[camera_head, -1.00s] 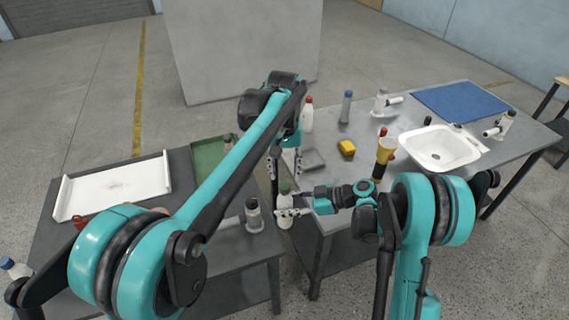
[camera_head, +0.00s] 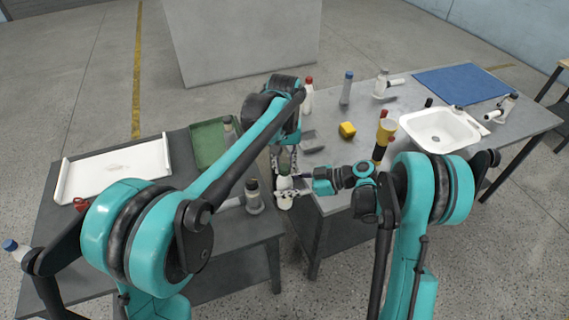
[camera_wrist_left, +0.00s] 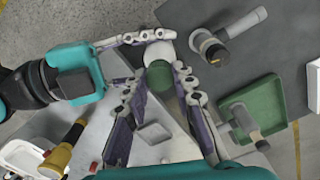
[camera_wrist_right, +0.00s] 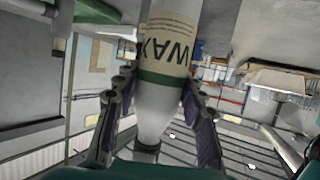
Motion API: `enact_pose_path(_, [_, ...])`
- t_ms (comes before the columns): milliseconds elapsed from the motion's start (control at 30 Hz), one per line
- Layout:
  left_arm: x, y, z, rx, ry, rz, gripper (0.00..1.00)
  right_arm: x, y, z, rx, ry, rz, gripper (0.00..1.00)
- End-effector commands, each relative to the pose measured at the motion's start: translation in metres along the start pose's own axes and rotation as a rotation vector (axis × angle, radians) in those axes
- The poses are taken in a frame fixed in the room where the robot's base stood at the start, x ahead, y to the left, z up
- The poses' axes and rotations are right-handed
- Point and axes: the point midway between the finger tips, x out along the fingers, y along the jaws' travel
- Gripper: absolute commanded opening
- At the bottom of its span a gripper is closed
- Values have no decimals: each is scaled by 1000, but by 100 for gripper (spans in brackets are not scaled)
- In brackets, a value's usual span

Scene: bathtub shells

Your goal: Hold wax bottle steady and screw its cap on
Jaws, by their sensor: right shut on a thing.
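The white wax bottle (camera_head: 284,184) has a green cap (camera_head: 284,169) at its top and looks upright in the head view. Its "WAX" label shows upside down in the right wrist view (camera_wrist_right: 165,45). My right gripper (camera_head: 288,193) is shut on the bottle's body, its fingers on both sides of it (camera_wrist_right: 155,95). My left gripper (camera_head: 285,157) points down over the bottle. How tightly the cap sits on the bottle I cannot tell.
The bottle is held at the gap between the left table (camera_head: 200,262) and the right table (camera_head: 335,200). A dark-capped bottle (camera_head: 253,197) and green tray (camera_head: 210,147) are on the left.

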Motion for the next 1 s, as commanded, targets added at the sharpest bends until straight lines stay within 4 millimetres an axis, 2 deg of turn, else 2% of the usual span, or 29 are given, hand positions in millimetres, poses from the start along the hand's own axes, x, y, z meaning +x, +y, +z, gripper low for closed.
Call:
enact_pose_path(267, [0, 0, 0, 5, 0, 0, 0, 0, 0, 0, 0, 1, 0, 0])
enact_pose_path(300, [0, 0, 0, 5, 0, 0, 36, 0, 0, 0, 0, 1, 0, 0])
enact_pose_path(367, [0, 0, 0, 5, 0, 0, 49, 0, 0, 0, 0, 1, 0, 0])
enact_pose_path(733, [-4, 0, 0, 5, 0, 0, 49, 0, 0, 0, 0, 1, 0, 0])
enact_pose_path(867, [-22, 0, 0, 5, 0, 0, 49, 0, 0, 0, 0, 1, 0, 0])
enact_pose_path(1000, [-51, 0, 0, 5, 0, 0, 49, 0, 0, 0, 0, 1, 0, 0])
